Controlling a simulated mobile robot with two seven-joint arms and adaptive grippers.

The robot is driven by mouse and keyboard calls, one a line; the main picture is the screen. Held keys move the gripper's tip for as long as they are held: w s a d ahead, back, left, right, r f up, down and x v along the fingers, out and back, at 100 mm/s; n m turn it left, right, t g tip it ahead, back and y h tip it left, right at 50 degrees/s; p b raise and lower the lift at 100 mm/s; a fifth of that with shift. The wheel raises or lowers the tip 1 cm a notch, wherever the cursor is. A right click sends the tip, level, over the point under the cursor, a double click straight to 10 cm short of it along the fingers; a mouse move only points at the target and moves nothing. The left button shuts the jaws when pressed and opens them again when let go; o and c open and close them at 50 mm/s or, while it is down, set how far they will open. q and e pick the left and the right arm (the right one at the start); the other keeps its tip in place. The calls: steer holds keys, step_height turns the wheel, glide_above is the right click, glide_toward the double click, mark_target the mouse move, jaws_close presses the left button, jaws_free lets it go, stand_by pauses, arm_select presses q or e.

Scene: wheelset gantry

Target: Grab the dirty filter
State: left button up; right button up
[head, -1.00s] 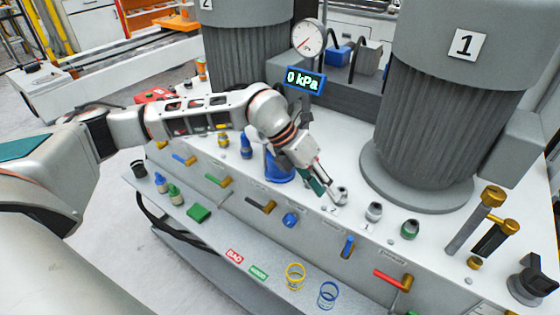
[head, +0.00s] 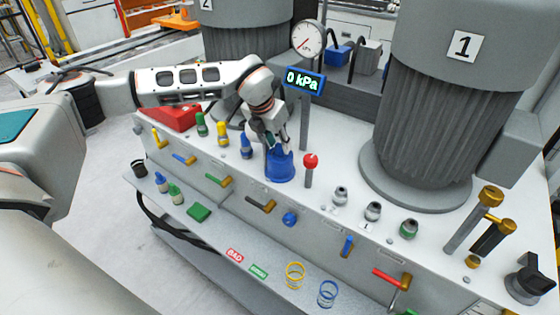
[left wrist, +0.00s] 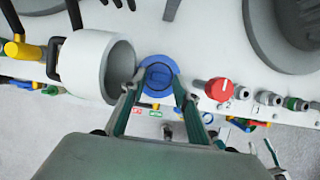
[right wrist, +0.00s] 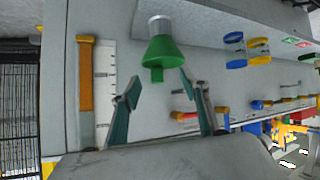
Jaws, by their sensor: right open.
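No thing I can pick out for sure as the dirty filter shows. A blue cylindrical housing (head: 279,172) stands on the white bench top. My left gripper (head: 279,148) is right above it, pointing down. In the left wrist view, the spread fingers (left wrist: 158,80) are on either side of a round blue top (left wrist: 158,65); I cannot tell whether they touch it. The inside of the housing is hidden. My right gripper (right wrist: 158,85) shows only in its wrist view, open and empty, with a green cone-shaped part (right wrist: 160,54) beyond its fingertips.
A red-topped post (head: 310,162) stands just right of the housing, and a blue bottle (head: 246,146) to its left. Several small fittings (head: 372,211) line the bench. Large motor 1 (head: 435,110) and a gauge (head: 308,38) rise behind.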

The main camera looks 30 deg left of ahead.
arm_select(q)
steer(key=shift+x, duration=0.8)
jaws_close()
steer(key=shift+r, duration=0.2)
